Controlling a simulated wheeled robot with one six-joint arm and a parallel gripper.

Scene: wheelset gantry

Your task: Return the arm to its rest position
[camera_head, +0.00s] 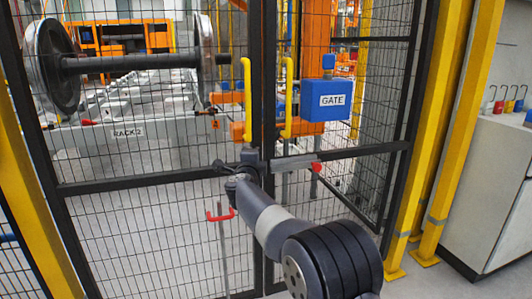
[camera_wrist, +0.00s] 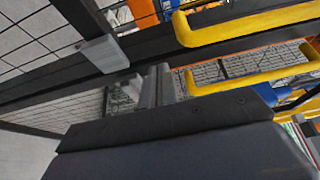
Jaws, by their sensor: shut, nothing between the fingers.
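My arm reaches from the bottom of the head view up to the mesh gate. My gripper (camera_head: 228,168) is at the dark gate frame (camera_head: 130,182), near the meeting edge of the two panels; I cannot tell whether it touches. In the wrist view my gripper (camera_wrist: 152,84) shows its two fingers together, with nothing between them. Two yellow handles (camera_head: 247,100) (camera_head: 289,98) stand above it, and they look close in the wrist view (camera_wrist: 250,24). A grey bar with a red end (camera_head: 316,167) lies just right of my gripper.
A blue box labelled GATE (camera_head: 326,107) hangs at the right panel. A red handle on a thin post (camera_head: 220,215) is below my gripper. Behind the mesh, a wheelset (camera_head: 130,62) rests above RACK 2. Yellow posts (camera_head: 448,140) and a cabinet (camera_head: 492,190) stand right.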

